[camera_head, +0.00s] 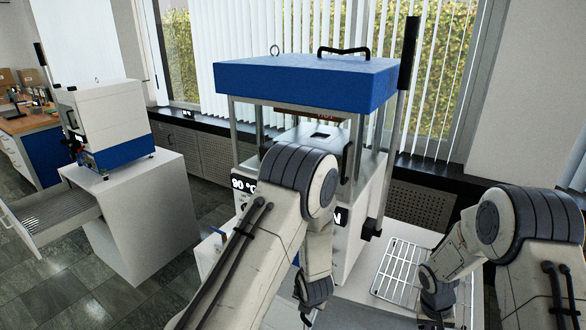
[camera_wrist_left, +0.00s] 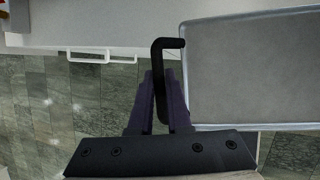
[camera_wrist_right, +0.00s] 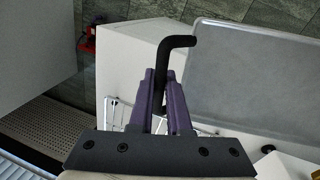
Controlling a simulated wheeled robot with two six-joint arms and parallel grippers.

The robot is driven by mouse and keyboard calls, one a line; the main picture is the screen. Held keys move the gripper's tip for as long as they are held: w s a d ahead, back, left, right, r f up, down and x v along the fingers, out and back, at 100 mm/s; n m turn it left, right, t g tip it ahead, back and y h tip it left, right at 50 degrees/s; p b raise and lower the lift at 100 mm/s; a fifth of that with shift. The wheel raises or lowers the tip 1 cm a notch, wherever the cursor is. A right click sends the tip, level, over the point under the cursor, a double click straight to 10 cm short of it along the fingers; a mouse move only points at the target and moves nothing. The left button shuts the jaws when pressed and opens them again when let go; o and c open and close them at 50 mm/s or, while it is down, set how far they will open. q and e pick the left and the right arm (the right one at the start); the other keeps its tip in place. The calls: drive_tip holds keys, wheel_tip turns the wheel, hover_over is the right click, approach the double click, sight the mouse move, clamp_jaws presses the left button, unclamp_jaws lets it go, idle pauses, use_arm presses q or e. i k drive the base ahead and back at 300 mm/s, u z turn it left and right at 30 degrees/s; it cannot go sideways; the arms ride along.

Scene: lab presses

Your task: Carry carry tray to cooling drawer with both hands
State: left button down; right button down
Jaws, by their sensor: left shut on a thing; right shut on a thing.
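The carry tray is a flat grey tray with a raised pale rim and black bent handles. It fills the right of the left wrist view (camera_wrist_left: 250,68) and of the right wrist view (camera_wrist_right: 262,85). My left gripper (camera_wrist_left: 160,92) is shut on one black handle (camera_wrist_left: 165,44). My right gripper (camera_wrist_right: 163,90) is shut on another handle (camera_wrist_right: 176,42). In the head view a strip of grey tray (camera_head: 352,318) shows at the bottom edge; both jaws are hidden or out of frame there. A drawer (camera_head: 48,222) stands pulled out of the white cabinet at the left; it may be the cooling drawer.
A press with a blue top (camera_head: 305,85) stands close ahead. A wire rack (camera_head: 398,268) lies on the white surface right of it. A white-and-blue machine (camera_head: 105,125) sits on the left cabinet (camera_head: 150,215). Tiled floor (camera_head: 60,290) is clear at lower left.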

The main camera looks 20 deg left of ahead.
sight(54, 214)
drive_tip(key=u, duration=0.4)
drive_tip(key=k, duration=0.9)
drive_tip(key=u, duration=0.8)
drive_tip(key=i, duration=0.7)
drive_tip(key=u, duration=1.1)
drive_tip(key=i, duration=1)
drive_tip(key=u, duration=0.6)
drive_tip(key=i, duration=2.2)
drive_tip(key=z, duration=0.6)
drive_tip(key=i, duration=1.05)
drive_tip(key=z, duration=0.8)
drive_tip(key=i, duration=0.55)
drive_tip(key=z, duration=0.3)
